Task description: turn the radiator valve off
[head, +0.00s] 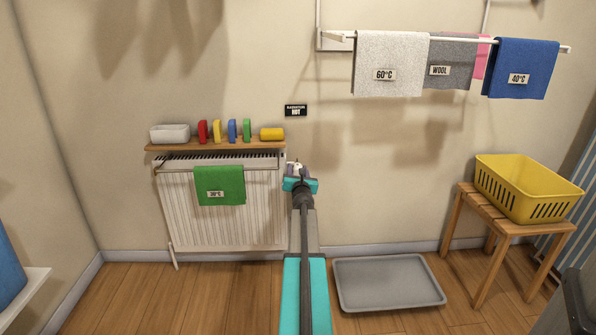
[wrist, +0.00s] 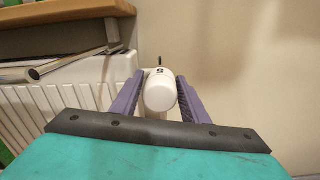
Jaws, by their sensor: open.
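The white radiator (head: 222,215) stands against the wall at the left. Its white valve knob (wrist: 160,92) is at the radiator's right end, with a small dark mark on top. My gripper (wrist: 162,85) is open, with one purple finger on each side of the knob. In the wrist view the right finger looks close to the knob and a narrow gap shows at the left; I cannot tell whether either touches. In the head view my gripper (head: 297,172) is at the radiator's right end and mostly hides the knob.
A wooden shelf (head: 215,145) with several coloured items sits above the radiator, and a green cloth (head: 220,185) hangs on its front. A grey tray (head: 388,282) lies on the floor to the right. A stool (head: 482,207) holds a yellow basket (head: 528,187).

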